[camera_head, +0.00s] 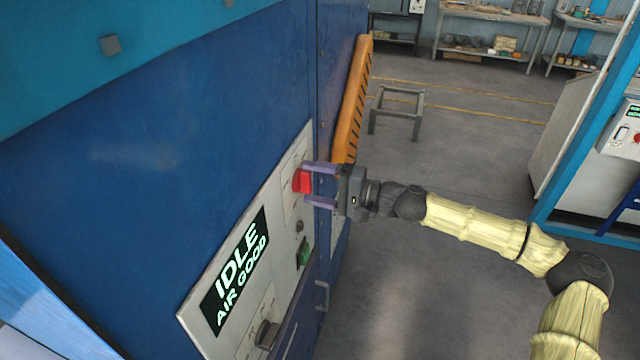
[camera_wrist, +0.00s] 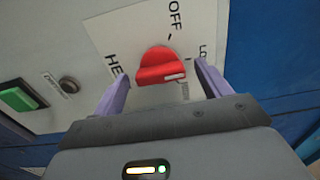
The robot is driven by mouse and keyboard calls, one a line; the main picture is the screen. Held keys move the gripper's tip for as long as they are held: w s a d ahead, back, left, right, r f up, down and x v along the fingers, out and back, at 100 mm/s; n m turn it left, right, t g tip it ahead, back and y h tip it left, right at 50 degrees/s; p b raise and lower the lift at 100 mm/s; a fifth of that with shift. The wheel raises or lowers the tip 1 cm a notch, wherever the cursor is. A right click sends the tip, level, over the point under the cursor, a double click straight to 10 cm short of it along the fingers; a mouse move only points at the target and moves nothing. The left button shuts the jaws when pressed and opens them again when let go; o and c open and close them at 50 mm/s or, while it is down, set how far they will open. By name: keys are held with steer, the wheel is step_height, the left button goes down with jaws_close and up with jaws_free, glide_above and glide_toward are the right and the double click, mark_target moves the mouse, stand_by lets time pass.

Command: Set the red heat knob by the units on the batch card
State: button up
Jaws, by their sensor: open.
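The red heat knob (camera_head: 302,181) is on the light panel on the blue machine's side. In the wrist view the red knob (camera_wrist: 161,66) has a white mark at its lower right edge and labels around it, with "OFF" above and parts of other words at the sides. My gripper (camera_head: 318,184) is open, its two purple fingers on either side of the knob. In the wrist view the fingers (camera_wrist: 160,92) straddle the knob with visible gaps. No batch card can be made out in either view.
The panel also carries a display (camera_head: 238,268) reading "IDLE AIR GOOD", a green button (camera_head: 303,253), and a dark lever-like switch (camera_head: 266,333) below. An orange slatted part (camera_head: 352,100) stands beyond the panel. A small grey stand (camera_head: 398,112) is on the open floor.

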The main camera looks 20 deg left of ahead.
steer(key=shift+d, duration=0.1)
steer(key=w+d+b, duration=0.2)
steer(key=d+b, duration=0.3)
steer(key=d, duration=1.2)
steer(key=shift+b, duration=0.3)
